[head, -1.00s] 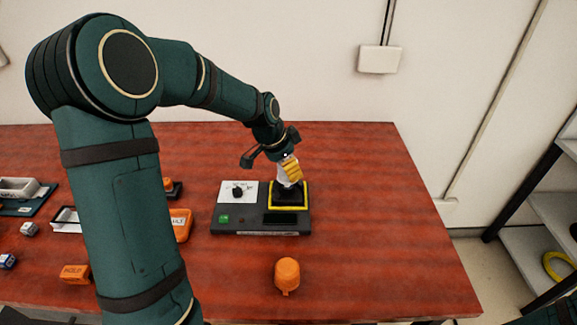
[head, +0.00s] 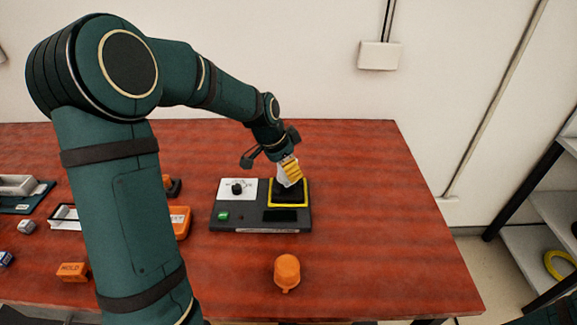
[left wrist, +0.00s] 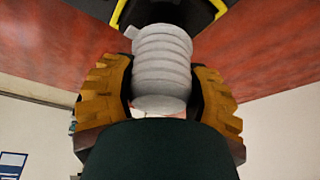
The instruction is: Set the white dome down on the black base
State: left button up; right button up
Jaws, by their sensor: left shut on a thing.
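The white dome (left wrist: 162,62) is a ribbed white piece between the two yellow-padded fingers of my left gripper (left wrist: 160,95). The black base (head: 289,195) sits inside a yellow-edged square on the grey console, directly below the dome. In the head view the dome's lower end meets the base; I cannot tell if it is touching or just above. My right gripper is not in view.
The console (head: 240,222) has a white dial panel (head: 237,188) and a green button (head: 223,216). An orange dome (head: 287,272) stands in front of it. Orange blocks, such as one marked HOLD (head: 72,271), lie at left. The table's right side is clear.

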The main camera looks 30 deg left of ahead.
pick_arm(q)
jog(key=shift+f, duration=0.25)
dwell(0.4)
jog(key=shift+f+b, duration=0.3)
jog(key=shift+b, duration=0.15)
jog(key=shift+f+b, duration=1)
jog(key=shift+f, duration=0.2)
dwell(1.1)
jog(key=o, duration=1.5)
jog(key=shift+c, duration=0.2)
jog(key=shift+r, duration=0.1)
jog(key=shift+r+p, duration=2.25)
jog(key=shift+r, duration=1)
jog(key=shift+f, duration=0.1)
